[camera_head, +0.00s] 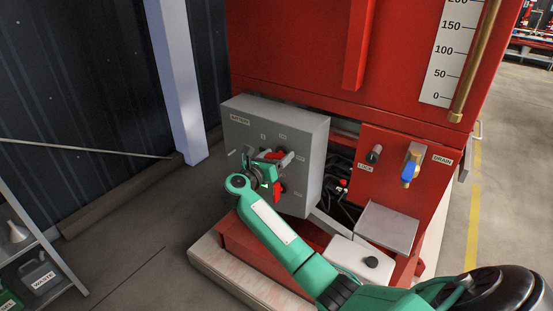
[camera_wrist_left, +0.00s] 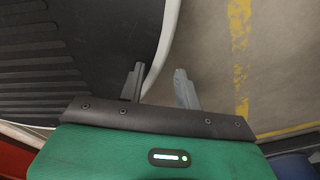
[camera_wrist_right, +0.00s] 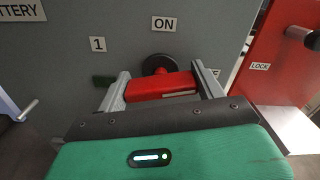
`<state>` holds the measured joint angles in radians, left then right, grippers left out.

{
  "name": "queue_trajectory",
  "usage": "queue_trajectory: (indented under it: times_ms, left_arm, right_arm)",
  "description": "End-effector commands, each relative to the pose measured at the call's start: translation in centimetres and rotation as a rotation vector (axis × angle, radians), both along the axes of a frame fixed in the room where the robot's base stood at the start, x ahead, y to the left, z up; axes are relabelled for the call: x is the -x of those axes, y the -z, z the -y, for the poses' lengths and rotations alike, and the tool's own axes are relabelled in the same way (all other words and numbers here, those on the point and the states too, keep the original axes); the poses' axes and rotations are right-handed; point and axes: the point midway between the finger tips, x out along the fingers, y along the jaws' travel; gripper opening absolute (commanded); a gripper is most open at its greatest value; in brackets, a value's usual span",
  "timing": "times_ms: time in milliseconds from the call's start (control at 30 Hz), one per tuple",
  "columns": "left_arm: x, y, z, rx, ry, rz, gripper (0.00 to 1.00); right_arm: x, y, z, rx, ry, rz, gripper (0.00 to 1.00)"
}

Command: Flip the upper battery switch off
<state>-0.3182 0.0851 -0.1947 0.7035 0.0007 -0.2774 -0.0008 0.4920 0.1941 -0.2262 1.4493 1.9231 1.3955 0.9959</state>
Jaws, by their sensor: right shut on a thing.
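The grey battery box (camera_head: 306,135) stands on the left side of the red pump unit. Its upper switch has a red handle (camera_head: 267,155), partly hidden by my right gripper (camera_head: 281,158). In the right wrist view the red handle (camera_wrist_right: 160,87) lies crosswise between the fingers of my right gripper (camera_wrist_right: 162,90), which is shut on it. A black round hub (camera_wrist_right: 160,63) shows behind the handle, below an ON label (camera_wrist_right: 165,24). A lower red switch (camera_head: 281,190) sits below the gripper. My left gripper (camera_wrist_left: 159,87) is open and empty, seen only in the left wrist view.
Right of the box are a LOCK knob (camera_head: 374,154) and a blue DRAIN valve handle (camera_head: 408,171). A white container (camera_head: 350,258) stands in front of the unit. A shelf (camera_head: 40,262) with cans is at the left. Floor between is clear.

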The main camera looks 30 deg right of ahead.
Motion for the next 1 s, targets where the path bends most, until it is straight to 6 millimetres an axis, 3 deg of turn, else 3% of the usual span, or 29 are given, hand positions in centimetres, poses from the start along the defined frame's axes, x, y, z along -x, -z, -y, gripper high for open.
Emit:
queue_trajectory:
  times_ms: [133,367,700,1000]
  left_arm:
    - [-3.2,1.2,0.4,0.003,-0.003,0.029,0.34]
    - [-7.0,1.0,1.2,0.009,-0.008,0.051,0.34]
    - [-11.7,-1.8,2.7,0.019,-0.016,0.067,0.34]
    - [-14.6,-5.3,3.8,0.028,-0.024,0.071,0.34]
  right_arm:
    - [-0.3,0.4,-0.4,-0.020,-0.009,0.046,0.46]
    - [-0.1,0.2,-0.1,-0.039,-0.004,0.102,0.46]
    - [0.0,0.0,0.0,-0.070,-0.003,0.182,0.46]
    - [0.1,-0.1,0.0,-0.091,-0.002,0.234,0.46]
